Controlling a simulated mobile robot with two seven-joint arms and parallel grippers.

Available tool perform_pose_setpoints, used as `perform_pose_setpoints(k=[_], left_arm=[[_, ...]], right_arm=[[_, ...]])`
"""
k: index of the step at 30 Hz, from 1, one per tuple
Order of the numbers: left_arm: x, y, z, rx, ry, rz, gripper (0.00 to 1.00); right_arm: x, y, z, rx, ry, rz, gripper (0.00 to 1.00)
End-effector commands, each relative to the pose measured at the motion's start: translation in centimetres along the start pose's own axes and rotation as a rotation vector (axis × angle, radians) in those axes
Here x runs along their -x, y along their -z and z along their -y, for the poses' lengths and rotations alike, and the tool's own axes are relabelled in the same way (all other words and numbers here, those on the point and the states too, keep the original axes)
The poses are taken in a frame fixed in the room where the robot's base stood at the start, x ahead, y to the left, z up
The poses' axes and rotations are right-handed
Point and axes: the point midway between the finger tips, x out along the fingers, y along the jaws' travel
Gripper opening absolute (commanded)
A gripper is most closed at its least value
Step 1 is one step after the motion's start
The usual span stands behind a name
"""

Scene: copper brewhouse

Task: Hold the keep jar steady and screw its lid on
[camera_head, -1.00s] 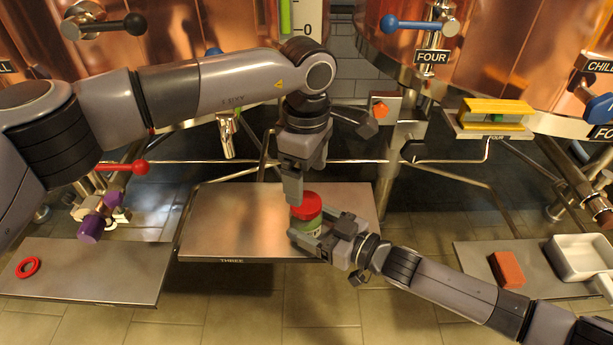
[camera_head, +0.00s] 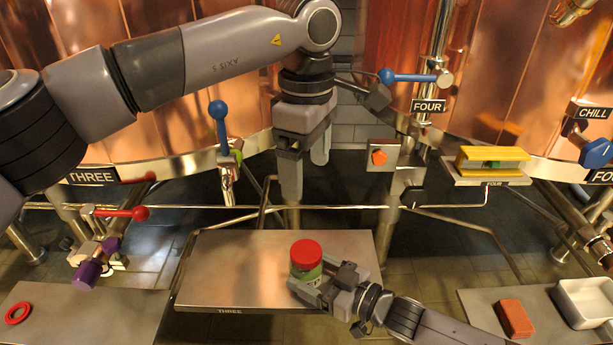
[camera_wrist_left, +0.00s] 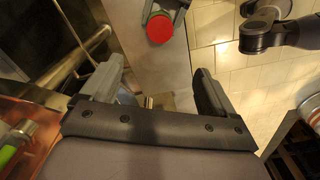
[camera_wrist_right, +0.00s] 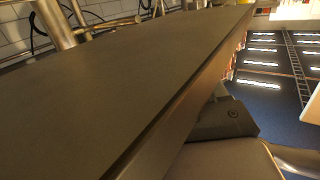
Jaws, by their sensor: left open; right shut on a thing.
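The keep jar (camera_head: 306,274) stands upright on the middle tray marked THREE, with a green band showing below its top. Its red lid (camera_head: 306,252) sits on top of the jar and looks level; how tightly it sits cannot be told. The lid also shows in the left wrist view (camera_wrist_left: 160,28). My right gripper (camera_head: 312,288) is shut on the jar low down, from the right. My left gripper (camera_head: 305,175) is open and empty, well above the lid, fingers pointing down.
The middle tray (camera_head: 220,265) has bare room left of the jar. A red ring (camera_head: 17,313) lies on the left tray. A red block (camera_head: 515,318) and white dish (camera_head: 585,302) are on the right tray. Copper vessels with a blue-knobbed lever (camera_head: 220,125) stand behind.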

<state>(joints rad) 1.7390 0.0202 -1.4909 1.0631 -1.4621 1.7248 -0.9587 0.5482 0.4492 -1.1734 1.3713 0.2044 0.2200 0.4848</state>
Motion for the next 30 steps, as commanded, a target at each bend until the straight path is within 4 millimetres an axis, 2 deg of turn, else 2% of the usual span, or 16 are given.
perform_pose_setpoints(k=[9,14,30], left_arm=[[-0.1,0.0,0.0,-0.007,0.001,0.0,0.89],[-1.1,0.1,0.0,-0.104,0.003,0.001,0.89],[-8.2,0.2,0.0,-0.894,0.001,0.001,0.89]], right_arm=[[0.0,0.0,0.0,0.0,0.0,0.0,0.35],[0.0,0.0,0.0,0.0,0.0,0.0,0.35],[0.0,0.0,0.0,0.0,0.0,0.0,0.35]])
